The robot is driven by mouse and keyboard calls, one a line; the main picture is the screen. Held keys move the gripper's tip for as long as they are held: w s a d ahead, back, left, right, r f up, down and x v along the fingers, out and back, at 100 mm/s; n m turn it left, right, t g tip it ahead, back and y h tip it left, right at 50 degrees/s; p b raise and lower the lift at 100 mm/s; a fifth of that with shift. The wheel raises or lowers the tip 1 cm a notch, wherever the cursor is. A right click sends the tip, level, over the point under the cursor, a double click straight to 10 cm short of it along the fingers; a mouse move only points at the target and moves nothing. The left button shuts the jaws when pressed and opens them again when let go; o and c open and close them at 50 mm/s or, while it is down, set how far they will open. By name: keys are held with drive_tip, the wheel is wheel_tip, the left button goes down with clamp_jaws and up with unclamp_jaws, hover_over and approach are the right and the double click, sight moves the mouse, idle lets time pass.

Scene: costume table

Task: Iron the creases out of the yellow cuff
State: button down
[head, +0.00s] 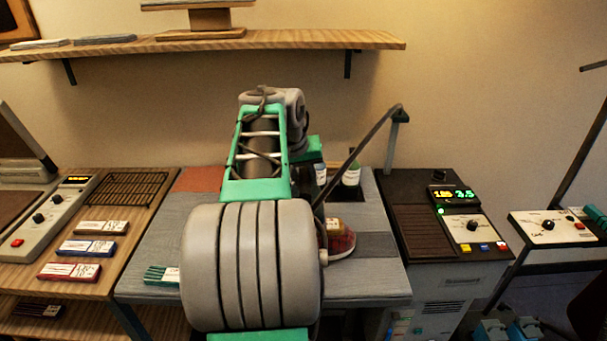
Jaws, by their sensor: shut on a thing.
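My own arm fills the middle of the head view and hides much of the grey-topped table (375,285). My gripper is out of sight behind the arm, so what it holds does not show. No yellow cuff can be made out. A rounded dark red object with a tan top and a white label (341,243) shows partly at the right edge of my arm. Whether it is an iron is unclear. A dark slanting rod (362,145) runs from a post down behind my arm, close to that object.
Two small bottles (351,174) stand at the table's back. A control unit with lit displays (465,225) stands to the right. A teal labelled item (160,275) lies left of my arm. The left bench holds labelled boxes (87,247) and a rack (125,188). A shelf (300,40) hangs above.

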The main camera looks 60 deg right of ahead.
drive_tip(key=shift+f+b, duration=2.2)
drive_tip(key=shift+f, duration=0.8)
drive_tip(key=shift+d, duration=0.1)
